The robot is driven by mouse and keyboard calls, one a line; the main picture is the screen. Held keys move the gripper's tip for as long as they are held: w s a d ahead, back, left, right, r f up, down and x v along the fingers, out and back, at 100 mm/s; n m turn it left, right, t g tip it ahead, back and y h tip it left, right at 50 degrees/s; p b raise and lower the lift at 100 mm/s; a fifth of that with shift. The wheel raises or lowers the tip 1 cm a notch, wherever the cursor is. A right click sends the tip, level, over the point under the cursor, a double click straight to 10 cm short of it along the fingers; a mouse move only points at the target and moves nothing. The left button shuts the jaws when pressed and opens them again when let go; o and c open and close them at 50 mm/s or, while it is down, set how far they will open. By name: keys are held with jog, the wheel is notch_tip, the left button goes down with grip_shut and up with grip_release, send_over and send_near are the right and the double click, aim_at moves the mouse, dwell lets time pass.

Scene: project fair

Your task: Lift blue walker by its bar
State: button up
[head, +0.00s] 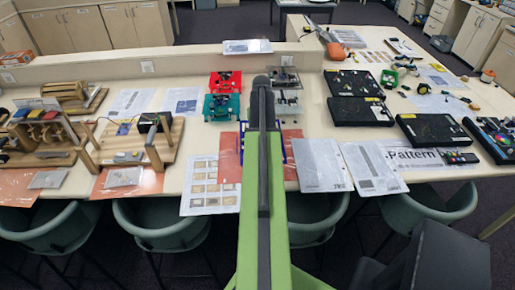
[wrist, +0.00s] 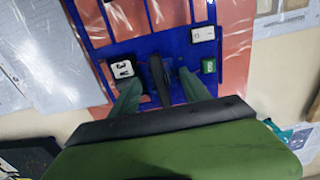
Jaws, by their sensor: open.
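The blue walker (wrist: 178,45) lies on an orange sheet in the wrist view, a flat blue frame with openings, a black-and-white block, a white block and a small green block on it. In the head view only slivers of its blue edge (head: 284,151) show beside my arm, which hides the rest. My gripper (wrist: 160,84) is open over the near part of the walker. A dark upright bar (wrist: 158,75) stands between its two green fingers, with a gap seen on both sides. Whether the fingers touch anything is not clear.
A red walker (head: 225,84) and a teal one (head: 221,107) stand behind, left of my arm. A grey-white model (head: 287,102) stands just right of it. Printed sheets (head: 320,165) flank the spot on the table. Black boxes (head: 359,111) stand further right.

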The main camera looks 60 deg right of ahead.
jog(key=shift+r, duration=0.1)
grip_shut()
jog(key=shift+r, duration=0.2)
